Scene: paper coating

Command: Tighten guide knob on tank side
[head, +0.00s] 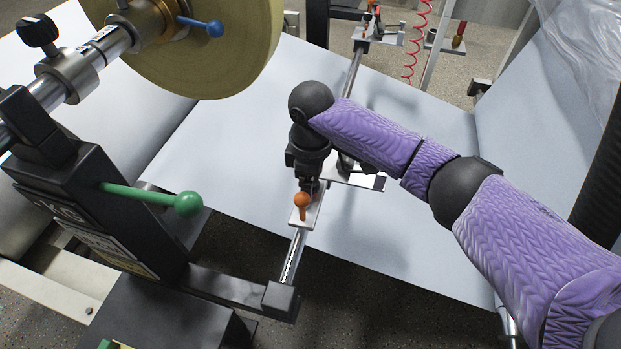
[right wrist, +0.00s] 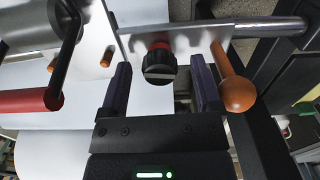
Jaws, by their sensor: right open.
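The guide knob (right wrist: 160,62), black with a red ring at its base, stands on a metal guide plate (right wrist: 195,42) in the right wrist view. My right gripper (right wrist: 162,80) is open, with one finger on each side of the knob; gaps show on both sides. In the head view my right gripper (head: 310,182) points down over the bracket on the guide rail (head: 294,255) and hides the knob. An orange ball handle (head: 301,200) sits just in front of it; in the right wrist view it is right of the right finger (right wrist: 237,93). My left gripper is not in view.
A large paper roll (head: 225,70) hangs at upper left. A black stand (head: 95,190) with a green lever (head: 187,203) is at left. White paper web (head: 230,150) spreads behind the rail. A red handle (right wrist: 30,101) is at left in the right wrist view.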

